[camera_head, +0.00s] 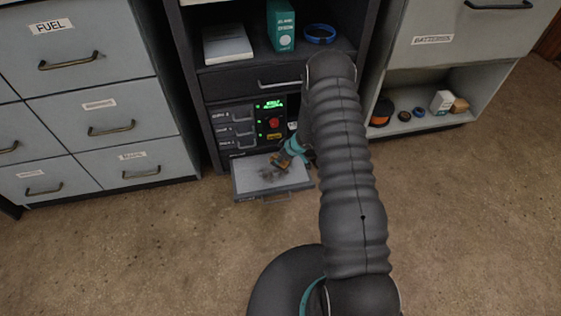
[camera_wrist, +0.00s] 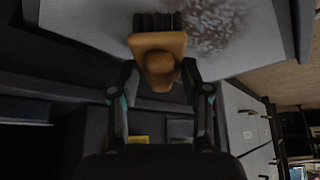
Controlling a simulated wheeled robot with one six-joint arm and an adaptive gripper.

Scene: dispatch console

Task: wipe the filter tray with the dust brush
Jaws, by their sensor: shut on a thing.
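The filter tray (camera_head: 245,183) is pulled out low at the front of the dark console, its pale surface facing up. A grey patch of dust (camera_head: 268,175) lies on it and also shows in the wrist view (camera_wrist: 212,25). My gripper (camera_head: 287,158) is over the tray's back right part. In the wrist view my gripper (camera_wrist: 160,92) is shut on the dust brush (camera_wrist: 158,45), which has an orange-brown wooden body and dark bristles. The bristles are at the tray surface beside the dust; I cannot tell whether they touch it.
The console panel (camera_head: 235,130) with a red button (camera_head: 274,123) and green lights stands just behind the tray. Grey drawer cabinets (camera_head: 100,110) are at left. An open shelf (camera_head: 440,120) with small items is at right. The floor in front is clear.

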